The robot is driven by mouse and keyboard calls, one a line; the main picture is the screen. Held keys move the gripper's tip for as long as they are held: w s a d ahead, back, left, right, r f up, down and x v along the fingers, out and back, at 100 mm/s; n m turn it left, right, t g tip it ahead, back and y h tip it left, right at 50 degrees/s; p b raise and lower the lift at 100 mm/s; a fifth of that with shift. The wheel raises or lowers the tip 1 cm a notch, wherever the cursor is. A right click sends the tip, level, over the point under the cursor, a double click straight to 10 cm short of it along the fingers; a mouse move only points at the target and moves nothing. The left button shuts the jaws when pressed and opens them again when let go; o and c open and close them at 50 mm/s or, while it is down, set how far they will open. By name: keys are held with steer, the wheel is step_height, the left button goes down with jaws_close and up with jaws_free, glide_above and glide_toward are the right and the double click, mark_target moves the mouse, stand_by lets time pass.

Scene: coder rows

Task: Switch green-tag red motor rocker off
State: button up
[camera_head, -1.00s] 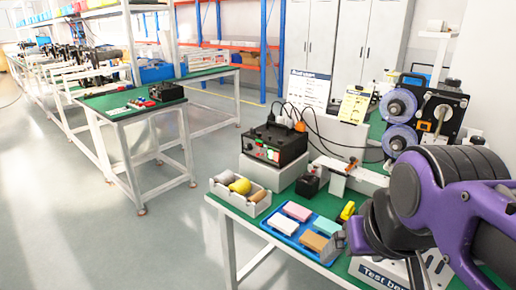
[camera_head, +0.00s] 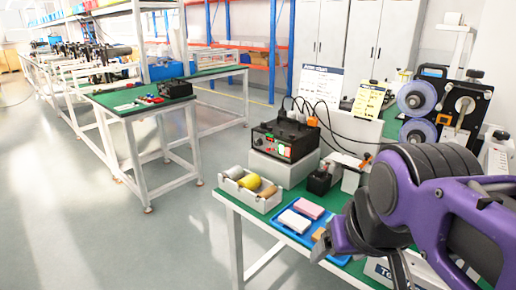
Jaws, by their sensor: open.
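A black control box (camera_head: 284,141) stands on a white block at the back left of the near green-topped bench. Small red and green parts (camera_head: 281,150) show on its front face. They are too small to tell which is the red motor rocker, what tag it carries, or how it is set. My gripper (camera_head: 362,258) is open at the right front, over the right part of the blue tray. It is to the right of and nearer than the box, well apart from it.
A reel machine (camera_head: 450,105) stands at the right. Another bench (camera_head: 130,100) is at the left, with open floor between.

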jaws_close()
stand_by(1.4)
